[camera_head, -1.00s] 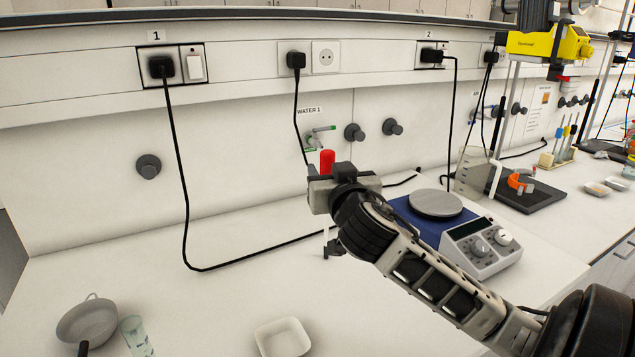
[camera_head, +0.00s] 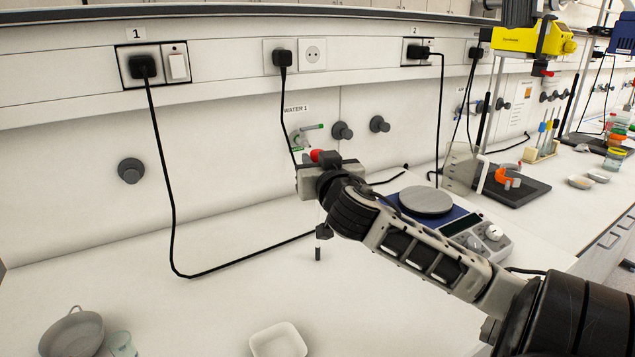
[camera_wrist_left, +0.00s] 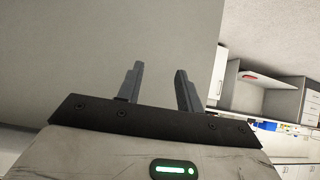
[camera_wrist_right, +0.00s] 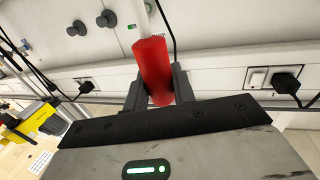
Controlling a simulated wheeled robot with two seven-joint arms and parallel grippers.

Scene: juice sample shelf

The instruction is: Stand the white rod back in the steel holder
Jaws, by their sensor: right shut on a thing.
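The white rod has a red end (camera_wrist_right: 152,65). In the right wrist view its white shaft (camera_wrist_right: 140,14) runs on from the red part. My right gripper (camera_wrist_right: 153,85) is shut on the red part. In the head view the right gripper (camera_head: 318,178) is above the bench, left of the blue hotplate, with the red end at its top. A thin pale shaft and a short dark tip (camera_head: 318,254) show below it; I cannot tell whether the tip touches the bench. My left gripper (camera_wrist_left: 157,85) is open and empty, outside the head view. I cannot make out the steel holder.
The blue hotplate (camera_head: 463,223) stands right of the gripper. A white dish (camera_head: 278,340), a grey bowl (camera_head: 72,335) and a glass (camera_head: 121,345) are at the front. A black cable (camera_head: 215,272) crosses the bench behind. The bench between is clear.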

